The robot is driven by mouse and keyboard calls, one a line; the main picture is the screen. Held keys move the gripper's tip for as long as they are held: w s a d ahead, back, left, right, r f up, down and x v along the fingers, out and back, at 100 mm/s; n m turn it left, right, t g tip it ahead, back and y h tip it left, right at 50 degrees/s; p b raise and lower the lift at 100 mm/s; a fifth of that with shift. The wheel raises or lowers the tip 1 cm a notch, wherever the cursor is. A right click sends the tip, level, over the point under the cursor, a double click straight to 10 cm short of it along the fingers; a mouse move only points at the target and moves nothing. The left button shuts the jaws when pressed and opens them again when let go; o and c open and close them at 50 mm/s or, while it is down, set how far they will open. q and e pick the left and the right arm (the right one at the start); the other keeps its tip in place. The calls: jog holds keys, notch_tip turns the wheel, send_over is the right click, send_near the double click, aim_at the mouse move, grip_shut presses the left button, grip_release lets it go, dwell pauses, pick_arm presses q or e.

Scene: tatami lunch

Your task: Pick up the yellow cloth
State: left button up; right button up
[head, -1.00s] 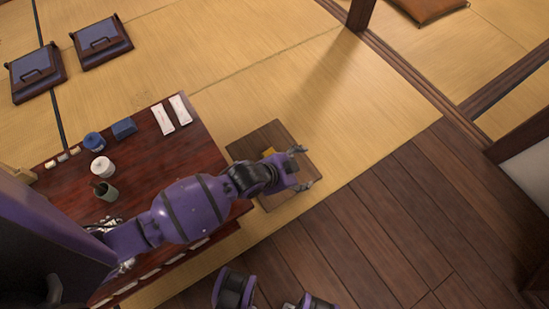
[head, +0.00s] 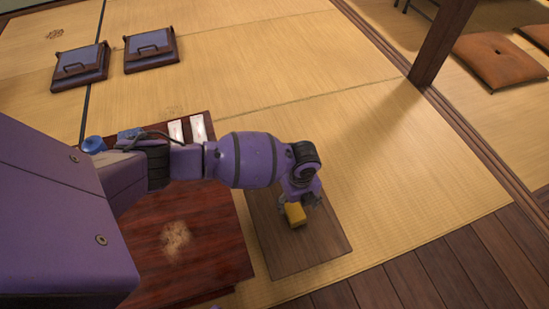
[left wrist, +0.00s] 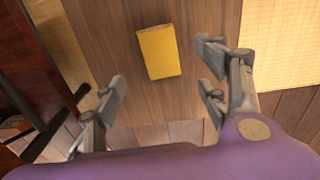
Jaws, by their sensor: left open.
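The yellow cloth (head: 295,214) is a small folded block lying on a low wooden board or table (head: 318,254) beside the dark red table. In the left wrist view the cloth (left wrist: 158,52) lies flat on the bare wood (left wrist: 110,50), ahead of the fingers and between their lines. My left gripper (left wrist: 160,95) is open and empty, with its fingers spread wider than the cloth and apart from it. In the head view my left gripper (head: 301,202) hangs at the cloth, partly hidden by the wrist. My right gripper is not in view.
The dark red table (head: 200,275) stands to the left, with a pale worn patch, a blue pot (head: 94,145) and white packets (head: 197,127). Two floor seats (head: 150,50) and orange cushions (head: 500,62) lie farther off. A wooden post (head: 438,45) stands upper right. The tatami right of the board is clear.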

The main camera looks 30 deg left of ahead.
aim_at(295, 211)
pick_arm(q)
notch_tip(295, 211, down, 7)
jog(key=b, duration=0.4)
jog(key=shift+f, duration=0.2)
jog(key=shift+w+r, duration=0.1)
jog(key=shift+c, duration=0.5)
jog(key=c, duration=1.1)
jog(key=shift+r, duration=0.1)
